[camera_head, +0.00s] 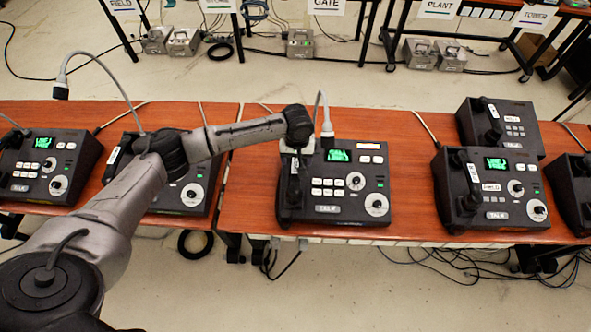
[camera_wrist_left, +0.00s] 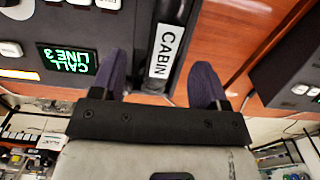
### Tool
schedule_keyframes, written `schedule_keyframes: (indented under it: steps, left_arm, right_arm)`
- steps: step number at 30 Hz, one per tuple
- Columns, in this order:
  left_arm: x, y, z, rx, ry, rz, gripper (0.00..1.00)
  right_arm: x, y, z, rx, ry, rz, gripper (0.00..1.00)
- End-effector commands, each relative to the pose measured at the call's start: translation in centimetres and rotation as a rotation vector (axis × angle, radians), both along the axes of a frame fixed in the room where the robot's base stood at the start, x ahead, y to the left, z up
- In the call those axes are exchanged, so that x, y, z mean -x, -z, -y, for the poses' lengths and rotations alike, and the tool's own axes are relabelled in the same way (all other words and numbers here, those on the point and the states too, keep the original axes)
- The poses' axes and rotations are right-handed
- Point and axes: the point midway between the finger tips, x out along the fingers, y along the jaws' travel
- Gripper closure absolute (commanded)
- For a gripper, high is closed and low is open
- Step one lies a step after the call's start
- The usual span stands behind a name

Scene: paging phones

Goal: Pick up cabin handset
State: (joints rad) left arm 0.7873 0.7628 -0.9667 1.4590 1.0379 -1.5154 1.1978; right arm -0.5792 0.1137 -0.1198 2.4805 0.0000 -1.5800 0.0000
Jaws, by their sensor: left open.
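The cabin handset (camera_wrist_left: 174,30) is black with a white label reading CABIN. It lies on the left side of the middle phone unit (camera_head: 343,212); its lower part (camera_head: 294,187) shows in the head view, and its top is hidden by my left gripper (camera_head: 297,150). In the left wrist view my left gripper (camera_wrist_left: 161,70) is open, its two dark fingers on either side of the handset near one end. Whether either finger touches it I cannot tell. The unit's green screen (camera_wrist_left: 67,60) reads CALL LINE 3. My right gripper is not in view.
Similar phone units stand to the left (camera_head: 48,165) and right (camera_head: 490,190) on wooden tables (camera_head: 408,150). Bare tabletop lies right of the middle unit. Cables hang below the tables.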

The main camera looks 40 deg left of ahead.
Motion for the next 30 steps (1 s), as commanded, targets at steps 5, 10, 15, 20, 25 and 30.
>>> schedule_keyframes:
  steps: [5, 10, 15, 20, 25, 30]
  left_arm:
    - [0.0, 0.8, 0.0, 0.0, 0.001, 0.0, 0.32]
    - [0.1, 2.7, -0.3, -0.001, 0.0, -0.002, 0.32]
    - [0.2, 4.8, -0.4, 0.0, 0.001, -0.001, 0.32]
    - [0.2, 5.7, -0.4, -0.001, 0.001, -0.001, 0.32]
    - [0.2, 5.8, -0.4, 0.0, 0.002, 0.0, 0.32]
    - [0.2, 5.8, -0.4, 0.0, 0.002, 0.0, 0.4]
  right_arm:
    - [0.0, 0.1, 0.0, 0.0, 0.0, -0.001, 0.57]
    - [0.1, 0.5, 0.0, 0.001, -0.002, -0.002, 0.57]
    - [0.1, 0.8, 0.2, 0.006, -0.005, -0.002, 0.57]
    - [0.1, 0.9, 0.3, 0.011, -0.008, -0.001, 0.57]
    - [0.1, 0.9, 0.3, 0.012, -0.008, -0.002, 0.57]
    - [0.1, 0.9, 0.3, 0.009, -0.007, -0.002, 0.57]
